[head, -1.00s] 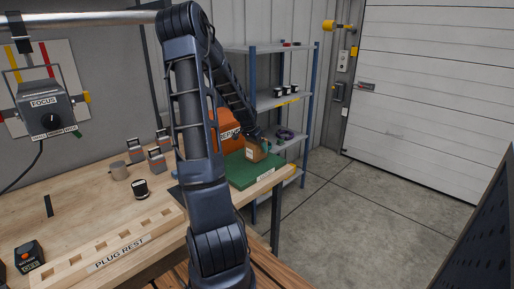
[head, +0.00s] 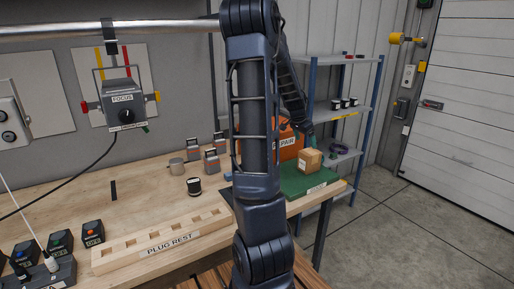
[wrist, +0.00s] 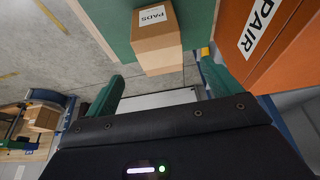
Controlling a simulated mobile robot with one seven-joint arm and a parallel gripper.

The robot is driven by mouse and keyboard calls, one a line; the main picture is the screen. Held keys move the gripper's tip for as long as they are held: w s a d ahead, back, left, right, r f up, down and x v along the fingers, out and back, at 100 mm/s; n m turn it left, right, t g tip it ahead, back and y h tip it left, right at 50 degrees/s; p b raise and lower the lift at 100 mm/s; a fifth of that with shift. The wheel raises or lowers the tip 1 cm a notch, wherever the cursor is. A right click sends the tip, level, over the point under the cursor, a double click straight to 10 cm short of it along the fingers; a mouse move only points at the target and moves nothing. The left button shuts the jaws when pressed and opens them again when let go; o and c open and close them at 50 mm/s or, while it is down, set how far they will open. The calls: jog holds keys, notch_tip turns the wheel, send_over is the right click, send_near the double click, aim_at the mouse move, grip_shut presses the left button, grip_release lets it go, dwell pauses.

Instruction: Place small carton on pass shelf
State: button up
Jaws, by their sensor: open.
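The small carton (head: 310,160) is a brown box standing on the green board (head: 318,184) at the right end of the wooden bench. Its "PADS" label shows in the wrist view on the carton (wrist: 157,45). My gripper (wrist: 160,86) is open, with its two green fingers apart and nothing between them. The carton lies beyond the fingertips, apart from them. In the head view my gripper (head: 309,133) is just behind and above the carton, partly hidden. The green board has a front label too small to read, so I cannot tell whether it is the pass shelf.
An orange "REPAIR" bin (head: 287,142) stands close behind the carton. A grey shelf rack (head: 340,117) with small items is behind the bench end. A wooden "PLUG REST" rack (head: 165,243) and several small devices occupy the bench. The floor to the right is clear.

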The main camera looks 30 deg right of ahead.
jog(key=a+r+n+t+y, duration=0.2)
jog(key=a+r+n, duration=0.2)
jog(key=a, duration=1)
jog(key=a+r+n+t+y, duration=0.1)
jog(key=a+r+n, duration=0.4)
jog(key=a, duration=0.8)
jog(key=s+a+r+n, duration=0.1)
jog(key=s+a+n, duration=0.3)
jog(key=s+a, duration=0.3)
jog(key=s+a+r+n+t+y, duration=0.1)
jog(key=s+a+n, duration=0.4)
jog(key=a, duration=0.8)
jog(key=shift+s+a+r+t, duration=0.2)
jog(key=shift+s+r+t, duration=0.15)
jog(key=shift+s, duration=0.5)
